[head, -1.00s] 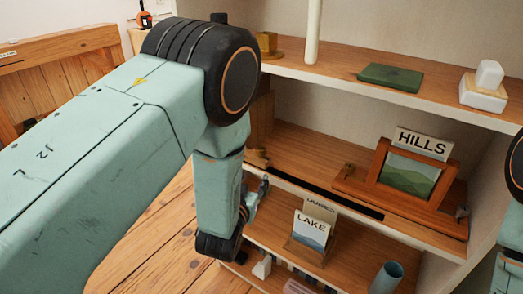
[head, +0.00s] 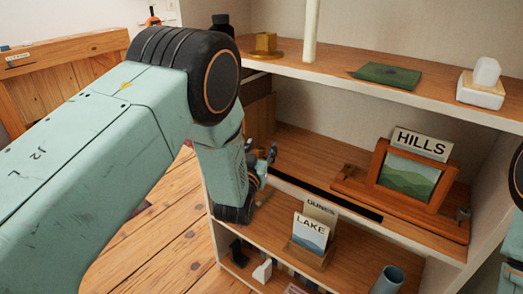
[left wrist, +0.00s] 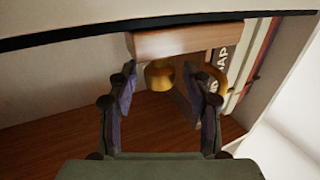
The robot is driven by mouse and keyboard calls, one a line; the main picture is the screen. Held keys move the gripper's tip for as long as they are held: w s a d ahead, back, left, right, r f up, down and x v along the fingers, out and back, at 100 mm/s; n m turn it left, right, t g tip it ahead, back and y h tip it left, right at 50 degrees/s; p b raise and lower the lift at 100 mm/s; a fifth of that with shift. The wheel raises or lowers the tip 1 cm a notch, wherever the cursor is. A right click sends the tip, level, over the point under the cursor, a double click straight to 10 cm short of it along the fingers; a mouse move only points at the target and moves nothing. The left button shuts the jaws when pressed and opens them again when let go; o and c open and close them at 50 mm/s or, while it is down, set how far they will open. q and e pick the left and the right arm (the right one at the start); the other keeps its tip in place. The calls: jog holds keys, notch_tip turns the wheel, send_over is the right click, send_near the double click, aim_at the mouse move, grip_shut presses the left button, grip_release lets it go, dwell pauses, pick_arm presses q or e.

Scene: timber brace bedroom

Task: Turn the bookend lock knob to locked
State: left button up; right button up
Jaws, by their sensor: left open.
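In the left wrist view a rounded brass knob (left wrist: 160,74) shows between and beyond my fingers, below a brown wooden block (left wrist: 185,40) that looks like the bookend. I cannot read its lock setting. My left gripper (left wrist: 160,85) is open and empty, its fingers on either side of the knob in the picture and apparently short of it. In the head view my left gripper (head: 268,155) is at the left end of the middle shelf, and the arm hides the knob there. My right gripper is out of view; only part of that arm shows at the right edge.
The middle shelf (head: 310,155) is clear up to a wooden stand with a framed picture (head: 408,176) and a HILLS card (head: 421,144). Below is a LAKE card (head: 310,235). The upper shelf holds a green book (head: 388,77).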

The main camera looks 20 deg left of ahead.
pick_arm(q)
jog(key=shift+w+a, duration=0.2)
jog(key=shift+w, duration=0.1)
jog(key=shift+d, duration=0.25)
jog(key=shift+a, duration=0.15)
jog(key=c, duration=0.9)
grip_shut()
